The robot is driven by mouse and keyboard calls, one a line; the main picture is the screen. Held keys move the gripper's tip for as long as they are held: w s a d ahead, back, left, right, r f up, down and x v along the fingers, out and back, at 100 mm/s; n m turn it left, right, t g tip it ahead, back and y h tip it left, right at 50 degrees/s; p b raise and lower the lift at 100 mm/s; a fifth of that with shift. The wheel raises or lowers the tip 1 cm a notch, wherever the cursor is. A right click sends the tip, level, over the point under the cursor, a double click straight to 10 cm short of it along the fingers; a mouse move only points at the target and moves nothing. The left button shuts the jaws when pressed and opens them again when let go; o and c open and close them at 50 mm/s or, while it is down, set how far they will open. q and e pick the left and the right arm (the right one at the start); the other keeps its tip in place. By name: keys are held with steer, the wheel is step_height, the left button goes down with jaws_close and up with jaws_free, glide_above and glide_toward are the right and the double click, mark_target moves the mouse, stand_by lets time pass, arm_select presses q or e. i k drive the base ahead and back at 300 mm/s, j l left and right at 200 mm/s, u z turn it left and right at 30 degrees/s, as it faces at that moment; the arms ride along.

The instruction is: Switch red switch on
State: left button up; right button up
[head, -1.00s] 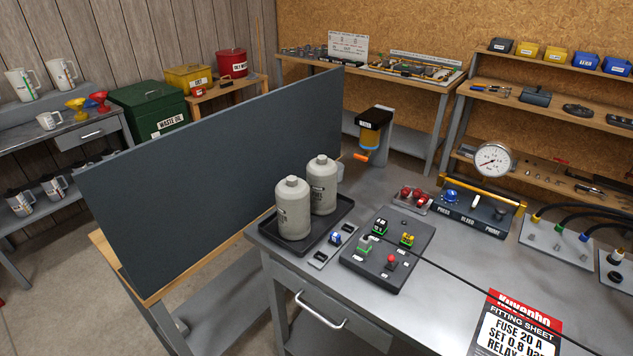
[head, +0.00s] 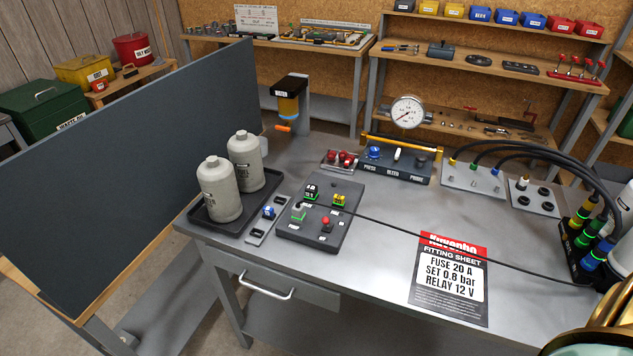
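A small red switch-like knob (head: 326,222) stands on the front right part of a dark fitting board (head: 292,229) on the grey metal workbench (head: 370,250). The picture is too small to tell which way the red part is set. The board also carries a black-and-green block (head: 311,192), a yellow block (head: 339,200) and a grey-and-green part (head: 298,212). Several other red parts (head: 345,157) sit in a small tray behind the board. Neither of my grippers is in view.
Two grey bottles (head: 219,190) stand in a black tray left of the board. A thin dark cable crosses the bench from the board to connectors (head: 590,235) at the right. A fitting sheet (head: 450,278) lies at front right. A tall dark panel (head: 130,170) stands at left.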

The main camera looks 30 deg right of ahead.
mark_target(326, 220)
steer(key=i+j, duration=0.2)
steer(key=j, duration=0.15)
steer(key=i+j, duration=0.15)
steer(key=j, duration=0.25)
steer(key=i+j+z, duration=0.1)
steer(key=z, duration=1.55)
steer(key=k+u, duration=0.1)
steer(key=u, duration=0.15)
steer(key=k+u, duration=0.1)
steer(key=u, duration=0.2)
